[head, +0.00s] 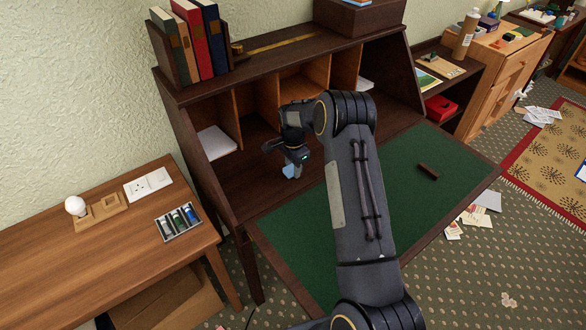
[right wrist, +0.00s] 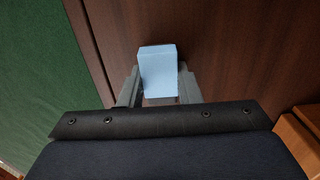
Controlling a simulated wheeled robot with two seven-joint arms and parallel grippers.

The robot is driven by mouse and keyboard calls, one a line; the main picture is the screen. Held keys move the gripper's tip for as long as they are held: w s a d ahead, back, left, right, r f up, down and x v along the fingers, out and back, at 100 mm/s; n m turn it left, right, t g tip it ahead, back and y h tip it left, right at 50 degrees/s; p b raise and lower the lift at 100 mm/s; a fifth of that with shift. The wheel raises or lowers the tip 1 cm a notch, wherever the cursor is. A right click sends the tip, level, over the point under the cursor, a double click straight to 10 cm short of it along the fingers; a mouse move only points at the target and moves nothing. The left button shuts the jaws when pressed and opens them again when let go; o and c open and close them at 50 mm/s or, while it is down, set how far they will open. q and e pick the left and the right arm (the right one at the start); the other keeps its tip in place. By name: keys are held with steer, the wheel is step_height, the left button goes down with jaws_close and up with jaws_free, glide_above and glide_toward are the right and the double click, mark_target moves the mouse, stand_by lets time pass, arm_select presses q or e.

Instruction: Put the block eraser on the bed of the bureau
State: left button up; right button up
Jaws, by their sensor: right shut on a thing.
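The block eraser (head: 289,172) is a small light-blue block; in the right wrist view (right wrist: 158,70) it sits between the two fingers. My right gripper (head: 292,164) is shut on it, over the dark wooden bed (head: 262,190) of the bureau, behind the green writing flap (head: 300,235). The bed also shows behind the block in the right wrist view (right wrist: 225,50). I cannot tell whether the block touches the wood. My right arm hides part of the flap and bed. My left gripper is not in view.
Pigeonholes (head: 255,115) line the back of the bureau, with papers (head: 216,142) at left. Books (head: 193,40) and a dark box (head: 358,15) stand on top. A small dark block (head: 428,172) lies on the flap. A side table (head: 120,225) stands at left.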

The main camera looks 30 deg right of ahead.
steer(key=shift+f, duration=0.15)
steer(key=o, duration=0.9)
steer(key=shift+o, duration=0.2)
